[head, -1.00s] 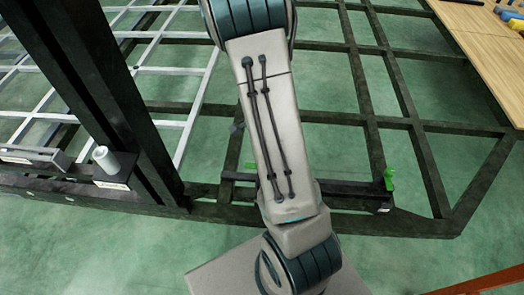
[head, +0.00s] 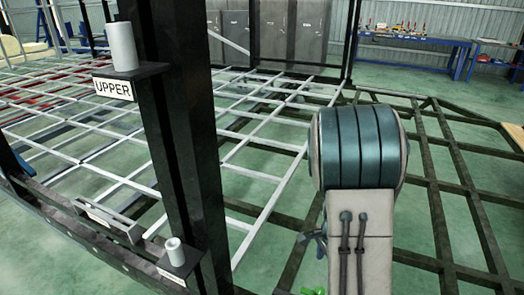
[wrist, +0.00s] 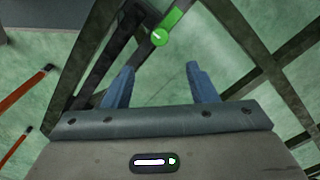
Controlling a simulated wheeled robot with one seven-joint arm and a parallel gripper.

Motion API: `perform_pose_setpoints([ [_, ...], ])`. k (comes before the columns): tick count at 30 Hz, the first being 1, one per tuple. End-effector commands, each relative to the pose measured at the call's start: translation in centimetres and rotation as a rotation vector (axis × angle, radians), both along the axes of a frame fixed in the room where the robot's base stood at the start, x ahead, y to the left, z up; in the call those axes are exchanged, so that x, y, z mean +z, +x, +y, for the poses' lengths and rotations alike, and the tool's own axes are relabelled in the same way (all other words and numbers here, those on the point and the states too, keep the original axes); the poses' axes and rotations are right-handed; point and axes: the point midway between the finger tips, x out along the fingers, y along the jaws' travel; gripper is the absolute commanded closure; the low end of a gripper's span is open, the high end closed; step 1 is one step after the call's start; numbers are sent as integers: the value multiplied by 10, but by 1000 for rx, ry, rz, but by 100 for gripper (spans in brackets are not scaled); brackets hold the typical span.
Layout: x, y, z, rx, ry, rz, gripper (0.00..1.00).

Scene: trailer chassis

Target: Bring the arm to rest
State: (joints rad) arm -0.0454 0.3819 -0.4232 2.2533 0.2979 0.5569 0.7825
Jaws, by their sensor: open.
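My arm (head: 360,230) rises from the bottom of the head view, right of centre, with a grey link and a dark teal joint on top. My gripper (wrist: 160,68) shows in the wrist view with two blue fingers spread apart. Nothing is between the fingers. A green knob-like part (wrist: 165,30) on a dark bar lies beyond the fingertips, apart from them as seen. In the head view a small bluish part, possibly a fingertip of mine, shows left of the arm link; most of the gripper is hidden there.
A black post (head: 185,140) stands left of the arm, with a shelf labelled UPPER (head: 113,88) bearing a grey cylinder (head: 122,47). A lower bracket bears a smaller cylinder (head: 174,250). Dark and white chassis frames spread around. Blue workbenches (head: 420,50) stand far back.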

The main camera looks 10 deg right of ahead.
Motion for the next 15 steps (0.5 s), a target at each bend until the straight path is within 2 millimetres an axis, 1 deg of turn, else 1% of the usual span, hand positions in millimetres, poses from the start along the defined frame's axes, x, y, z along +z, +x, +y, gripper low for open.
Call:
perform_pose_setpoints([
  [2,14,0,5,32,8,-11,48],
  [5,45,-3,18,122,27,-34,48],
  [8,88,-9,37,266,47,-68,48],
  [9,106,-13,45,329,53,-82,48],
  [11,131,-19,56,426,55,-103,48],
  [12,148,-24,63,491,55,-117,48],
  [14,172,-32,73,587,49,-136,48],
  [15,188,-38,79,652,43,-149,48],
])
